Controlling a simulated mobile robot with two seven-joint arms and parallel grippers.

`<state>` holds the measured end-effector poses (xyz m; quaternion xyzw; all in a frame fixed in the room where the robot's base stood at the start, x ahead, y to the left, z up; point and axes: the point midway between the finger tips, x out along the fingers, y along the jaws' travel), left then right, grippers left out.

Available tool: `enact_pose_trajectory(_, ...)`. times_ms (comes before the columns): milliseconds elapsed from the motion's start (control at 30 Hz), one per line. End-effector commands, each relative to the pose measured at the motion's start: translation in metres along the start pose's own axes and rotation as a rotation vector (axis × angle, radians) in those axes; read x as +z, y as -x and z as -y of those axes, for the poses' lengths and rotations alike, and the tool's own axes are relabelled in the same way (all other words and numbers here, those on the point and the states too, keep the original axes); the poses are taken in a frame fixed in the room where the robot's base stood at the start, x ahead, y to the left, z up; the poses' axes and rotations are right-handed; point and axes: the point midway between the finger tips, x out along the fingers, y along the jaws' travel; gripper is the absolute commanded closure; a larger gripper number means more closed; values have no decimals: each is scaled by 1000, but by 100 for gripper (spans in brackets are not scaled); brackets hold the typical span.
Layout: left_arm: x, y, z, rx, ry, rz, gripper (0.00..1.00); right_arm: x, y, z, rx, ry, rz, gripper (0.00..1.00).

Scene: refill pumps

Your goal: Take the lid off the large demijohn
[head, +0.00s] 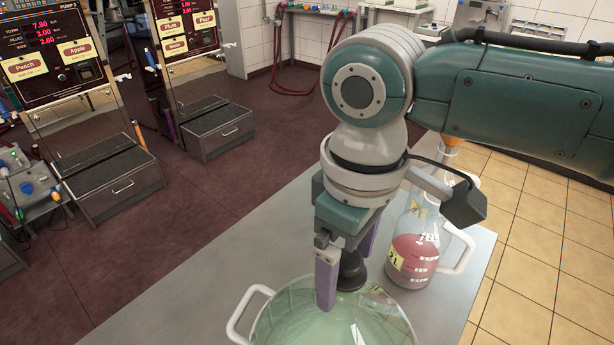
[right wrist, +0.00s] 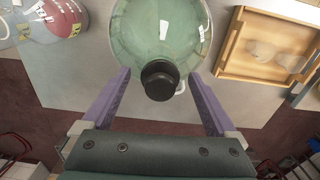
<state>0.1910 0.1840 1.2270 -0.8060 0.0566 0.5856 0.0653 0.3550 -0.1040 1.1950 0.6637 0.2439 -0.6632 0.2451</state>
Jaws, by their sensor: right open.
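The large demijohn (head: 330,320) is a wide, pale green glass vessel with white handles, standing at the front of the grey table. Its black lid (head: 351,270) is on its neck; it also shows in the right wrist view (right wrist: 160,79). My right gripper (head: 345,268) points down over the demijohn, its purple fingers open. In the right wrist view, my right gripper (right wrist: 160,90) has one finger on each side of the lid, with a gap on both sides. My left gripper is not in view.
A wooden tray (right wrist: 270,48) lies on the table. The table (head: 215,295) is bare left of the demijohn. Pump machines (head: 90,110) stand at the left.

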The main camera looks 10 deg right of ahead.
Motion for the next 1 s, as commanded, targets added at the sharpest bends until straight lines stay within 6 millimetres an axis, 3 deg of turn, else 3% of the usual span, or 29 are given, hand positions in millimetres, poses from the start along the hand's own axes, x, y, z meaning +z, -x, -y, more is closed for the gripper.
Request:
enact_pose_trajectory(100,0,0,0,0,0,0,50,0,0,0,-1,0,0,8)
enact_pose_trajectory(867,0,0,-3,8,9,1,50,0,1,0,-1,0,0,94)
enact_pose_trajectory(1000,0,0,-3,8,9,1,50,0,1,0,-1,0,0,95)
